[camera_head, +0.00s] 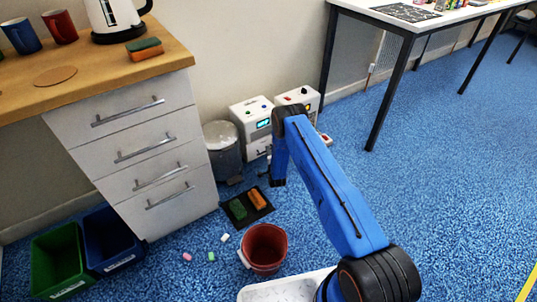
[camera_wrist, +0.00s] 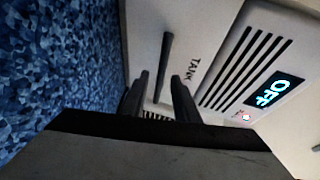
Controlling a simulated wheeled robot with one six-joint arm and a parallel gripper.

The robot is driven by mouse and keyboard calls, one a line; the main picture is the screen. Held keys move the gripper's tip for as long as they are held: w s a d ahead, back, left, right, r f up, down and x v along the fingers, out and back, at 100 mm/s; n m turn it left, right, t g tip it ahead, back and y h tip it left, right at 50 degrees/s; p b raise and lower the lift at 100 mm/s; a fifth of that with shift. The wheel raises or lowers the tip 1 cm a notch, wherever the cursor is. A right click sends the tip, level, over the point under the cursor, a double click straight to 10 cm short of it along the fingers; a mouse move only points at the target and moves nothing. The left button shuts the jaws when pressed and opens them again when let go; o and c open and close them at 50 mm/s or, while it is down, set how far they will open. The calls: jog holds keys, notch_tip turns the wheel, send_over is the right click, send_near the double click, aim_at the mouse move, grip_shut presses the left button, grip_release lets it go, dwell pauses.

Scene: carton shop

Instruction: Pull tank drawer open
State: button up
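The tank drawer (camera_wrist: 192,30) is a pale front marked TANK, with a dark bar handle (camera_wrist: 165,65), in the wrist view. It looks shut. My gripper (camera_wrist: 158,78) is open, with its two dark fingers apart and reaching toward the drawer front. The lower end of the handle lies between the fingers in the picture, with gaps visible at its sides; I cannot tell the depth between them. In the head view the white machine (camera_head: 251,115) with a lit display stands on the floor by the wall, and my arm partly hides it and the gripper.
A grey bin (camera_head: 223,155) stands left of the machine, and a second white unit (camera_head: 299,96) right of it. A black mat (camera_head: 236,219) with sponges and a red bucket (camera_head: 264,247) lie nearer. A drawer cabinet (camera_head: 140,150) is left. Blue floor is clear at right.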

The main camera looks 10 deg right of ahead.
jog(key=shift+c, duration=0.7)
grip_shut()
jog(key=s+d, duration=0.1)
jog(key=s, duration=0.3)
jog(key=s+d, duration=0.2)
jog(key=s, duration=0.3)
jog(key=s+d, duration=0.2)
jog(key=s, duration=0.2)
jog(key=shift+s+d, duration=0.1)
jog(key=shift+s, duration=0.1)
jog(key=shift+o, duration=0.7)
grip_release()
jog(key=s+r, duration=0.3)
jog(key=s, duration=1.4)
jog(key=shift+r, duration=0.1)
